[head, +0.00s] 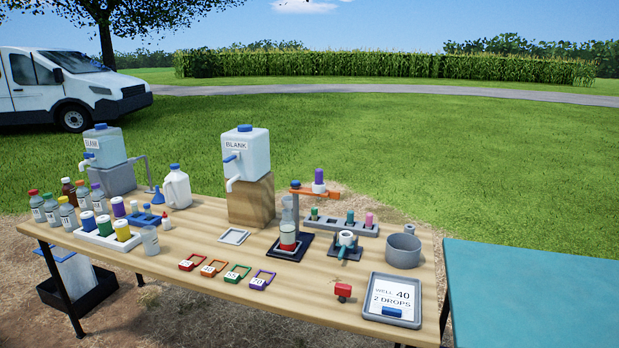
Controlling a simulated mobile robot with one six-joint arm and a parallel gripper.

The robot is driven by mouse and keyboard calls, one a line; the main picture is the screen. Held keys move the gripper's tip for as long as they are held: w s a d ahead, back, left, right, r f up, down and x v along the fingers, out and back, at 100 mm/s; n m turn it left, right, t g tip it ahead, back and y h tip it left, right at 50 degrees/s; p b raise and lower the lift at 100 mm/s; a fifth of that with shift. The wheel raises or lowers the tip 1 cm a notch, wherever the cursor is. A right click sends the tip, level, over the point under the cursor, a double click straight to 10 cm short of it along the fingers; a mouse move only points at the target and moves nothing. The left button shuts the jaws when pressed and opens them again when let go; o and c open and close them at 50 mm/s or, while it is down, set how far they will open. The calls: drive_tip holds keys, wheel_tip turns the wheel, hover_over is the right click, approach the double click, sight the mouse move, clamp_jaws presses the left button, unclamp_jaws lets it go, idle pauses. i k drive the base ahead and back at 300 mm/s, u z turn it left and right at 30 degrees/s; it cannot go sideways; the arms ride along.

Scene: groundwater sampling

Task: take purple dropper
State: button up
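A purple-topped piece with a white lower part (319,178), which looks like the purple dropper, stands upright on the end of an orange arm (316,194). The arm reaches right from a post with a blue top, above the table. A grey rack (340,226) behind holds small droppers, including a green one (350,216) and a pink one (369,219). A purple-capped container (118,207) also stands by the white tray at the left. My gripper is not in view.
A container with red contents (287,238) stands on a dark base below the orange arm. A teal table (540,290) adjoins at right.

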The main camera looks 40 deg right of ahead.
sight(319, 173)
drive_tip(key=u, duration=0.15)
drive_tip(key=i, duration=0.9)
drive_tip(key=u, duration=0.35)
